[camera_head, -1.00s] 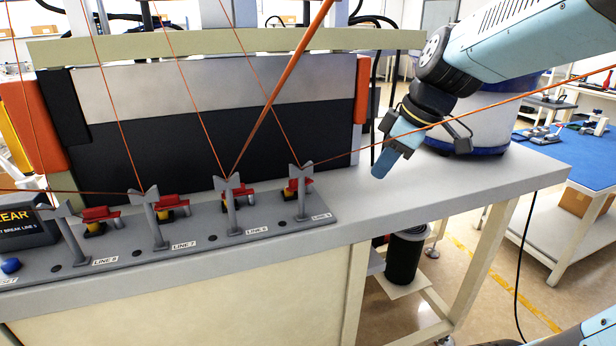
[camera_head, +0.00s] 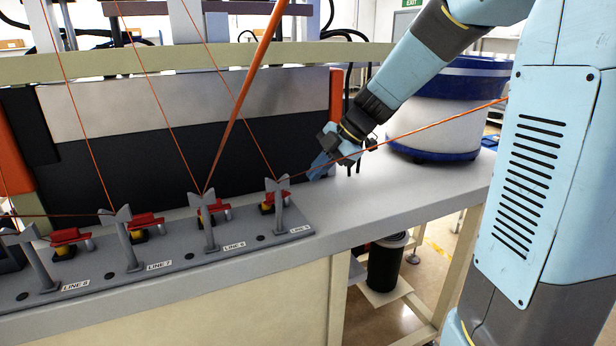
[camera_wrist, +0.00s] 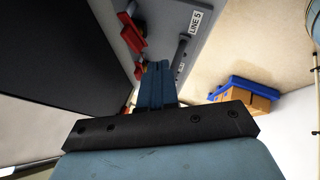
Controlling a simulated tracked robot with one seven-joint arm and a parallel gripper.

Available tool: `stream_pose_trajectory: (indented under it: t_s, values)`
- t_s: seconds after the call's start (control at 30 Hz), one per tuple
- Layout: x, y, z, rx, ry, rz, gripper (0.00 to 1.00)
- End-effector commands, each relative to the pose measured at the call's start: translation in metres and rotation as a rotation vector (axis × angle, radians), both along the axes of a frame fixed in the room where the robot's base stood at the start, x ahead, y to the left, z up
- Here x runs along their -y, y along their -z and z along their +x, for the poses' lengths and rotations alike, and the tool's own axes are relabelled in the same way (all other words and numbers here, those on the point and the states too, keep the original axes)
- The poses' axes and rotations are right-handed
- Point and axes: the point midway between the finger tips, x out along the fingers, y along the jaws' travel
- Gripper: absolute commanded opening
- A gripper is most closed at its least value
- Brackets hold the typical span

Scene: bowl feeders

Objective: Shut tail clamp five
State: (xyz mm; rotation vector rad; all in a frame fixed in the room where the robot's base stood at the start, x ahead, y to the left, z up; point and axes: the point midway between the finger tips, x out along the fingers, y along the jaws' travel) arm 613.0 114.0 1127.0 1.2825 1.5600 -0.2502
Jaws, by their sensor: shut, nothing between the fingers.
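Tail clamp five is the red lever clamp (camera_head: 267,206) on a yellow base at the right end of the grey rail, behind the forked post of line 5 (camera_head: 280,212). Its label LINE 5 (camera_head: 301,229) shows below it. The post partly hides the clamp, and I cannot tell whether its lever is up or down. My gripper (camera_head: 316,170) is shut and empty, to the right of the clamp and apart from it, angled down to the left. In the wrist view the shut fingers (camera_wrist: 155,82) lie below a red clamp part (camera_wrist: 132,37) and the LINE 5 label (camera_wrist: 195,20).
An orange cord (camera_head: 415,131) runs from the line 5 fork rightward past my gripper. More forked posts and red clamps (camera_head: 145,220) stand to the left. A white-and-blue bowl feeder (camera_head: 440,120) stands behind right. The bench top (camera_head: 375,205) right of the rail is clear.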

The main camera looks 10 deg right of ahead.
Motion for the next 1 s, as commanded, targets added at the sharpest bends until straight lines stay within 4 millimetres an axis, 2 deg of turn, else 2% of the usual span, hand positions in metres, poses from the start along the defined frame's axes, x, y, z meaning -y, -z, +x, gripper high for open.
stream_pose_trajectory:
  t_s: [0.5, 0.73, 1.0]
  values:
    - [-0.053, 0.072, 0.01, -0.006, -0.003, -0.002, 0.0]
    - [-0.071, 0.07, 0.034, -0.002, -0.001, -0.002, 0.0]
    - [-0.077, 0.07, 0.041, -0.002, 0.0, -0.001, 0.0]
